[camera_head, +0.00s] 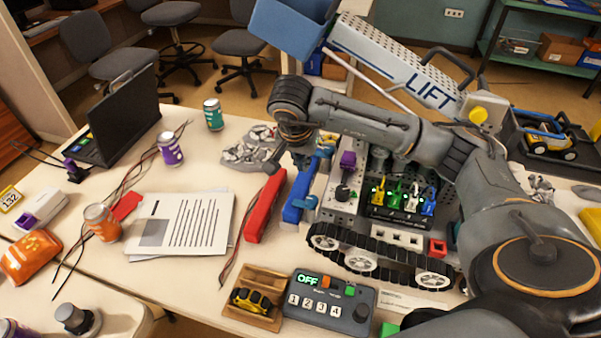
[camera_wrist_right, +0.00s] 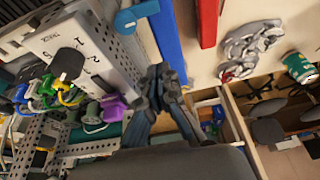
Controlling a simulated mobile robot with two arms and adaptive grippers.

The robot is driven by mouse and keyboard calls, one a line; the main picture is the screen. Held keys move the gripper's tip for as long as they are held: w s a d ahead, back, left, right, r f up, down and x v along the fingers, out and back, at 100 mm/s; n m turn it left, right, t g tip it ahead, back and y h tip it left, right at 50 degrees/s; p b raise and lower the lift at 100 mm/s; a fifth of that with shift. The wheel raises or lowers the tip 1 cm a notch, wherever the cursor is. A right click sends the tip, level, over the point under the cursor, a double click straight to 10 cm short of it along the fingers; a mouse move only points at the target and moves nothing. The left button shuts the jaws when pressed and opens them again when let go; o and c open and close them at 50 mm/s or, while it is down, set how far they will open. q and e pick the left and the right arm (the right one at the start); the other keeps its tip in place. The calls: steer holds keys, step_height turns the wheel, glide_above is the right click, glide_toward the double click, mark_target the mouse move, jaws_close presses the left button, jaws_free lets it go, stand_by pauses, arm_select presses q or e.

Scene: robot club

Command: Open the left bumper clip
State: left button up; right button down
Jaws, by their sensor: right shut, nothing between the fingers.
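The club robot with black tracks (camera_head: 380,262) stands on the table. A long blue bumper bar (camera_head: 297,196) runs along its left end, and also shows in the right wrist view (camera_wrist_right: 168,45). A blue clip with a round hub and short lever (camera_head: 305,203) sits at the bar's near end; it shows at the top of the right wrist view (camera_wrist_right: 126,21). The clip's lever points toward the bar. My right gripper (camera_head: 300,160) is shut and empty above the bar's far end, apart from the near clip. Its fingertips (camera_wrist_right: 158,75) hide part of the bar. My left gripper is out of view.
A loose red bar (camera_head: 266,207) lies left of the blue one. A control box reading OFF (camera_head: 330,300) and a wooden tray (camera_head: 253,317) stand in front. The LIFT column (camera_head: 410,75) rises behind.

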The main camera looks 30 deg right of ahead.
steer(key=p, duration=0.2)
glide_above(302, 196)
steer(key=d, duration=0.1)
steer(key=f, duration=0.5)
steer(key=shift+w+f, duration=0.15)
steer(key=shift+w, duration=0.05)
steer(key=x, duration=0.4)
steer(key=shift+w+d, duration=0.1)
steer(key=shift+w, duration=0.05)
steer(key=s+a+p, duration=0.2)
steer(key=a, duration=0.1)
steer(key=shift+s, duration=0.2)
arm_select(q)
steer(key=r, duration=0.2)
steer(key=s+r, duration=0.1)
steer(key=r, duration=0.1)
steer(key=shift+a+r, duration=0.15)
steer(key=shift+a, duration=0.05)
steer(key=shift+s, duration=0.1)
arm_select(e)
steer(key=shift+f, duration=0.1)
